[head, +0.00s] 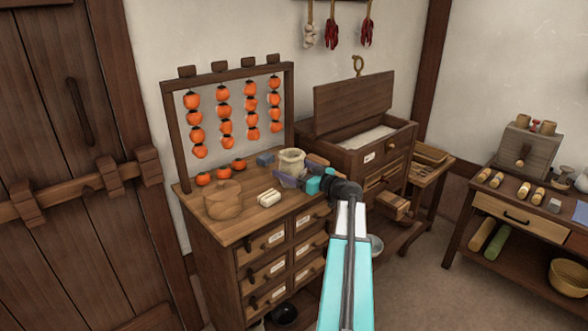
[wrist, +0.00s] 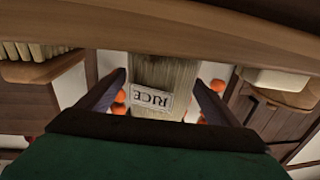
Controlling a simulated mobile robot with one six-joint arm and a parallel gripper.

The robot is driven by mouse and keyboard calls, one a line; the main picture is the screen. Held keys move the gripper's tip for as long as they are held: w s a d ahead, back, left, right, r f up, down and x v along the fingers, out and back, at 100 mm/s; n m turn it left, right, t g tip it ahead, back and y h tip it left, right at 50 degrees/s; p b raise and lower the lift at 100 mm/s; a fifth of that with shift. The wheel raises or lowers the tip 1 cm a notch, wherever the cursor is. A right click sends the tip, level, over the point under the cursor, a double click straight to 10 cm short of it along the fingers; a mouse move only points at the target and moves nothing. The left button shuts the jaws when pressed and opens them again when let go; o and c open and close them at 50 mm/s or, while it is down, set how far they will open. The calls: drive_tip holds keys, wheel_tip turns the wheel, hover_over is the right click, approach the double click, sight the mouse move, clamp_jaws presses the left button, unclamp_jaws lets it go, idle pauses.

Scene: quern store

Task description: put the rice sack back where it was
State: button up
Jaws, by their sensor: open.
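The rice sack (head: 291,160) is a small pale beige sack with a rolled top. It stands upright on the drawer chest's top (head: 240,225), near its back right corner. In the wrist view the sack (wrist: 165,72) shows between the fingers, its RICE label upside down. My gripper (head: 289,174) is open at the sack, with one finger on each side; the wrist view shows its fingers (wrist: 160,80) apart from the sack's sides. The sack's lower part is partly hidden by my gripper in the head view.
A persimmon rack (head: 178,135) stands behind. An open-lidded bin (head: 368,150) stands to the right; a side table (head: 520,205) is further right.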

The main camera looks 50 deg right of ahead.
drive_tip(key=shift+s+r, duration=0.1)
drive_tip(key=s+b, duration=0.1)
drive_tip(key=s, duration=1)
drive_tip(key=shift+s+d, duration=0.35)
drive_tip(key=shift+s, duration=0.05)
drive_tip(key=shift+s, duration=0.1)
idle(0.3)
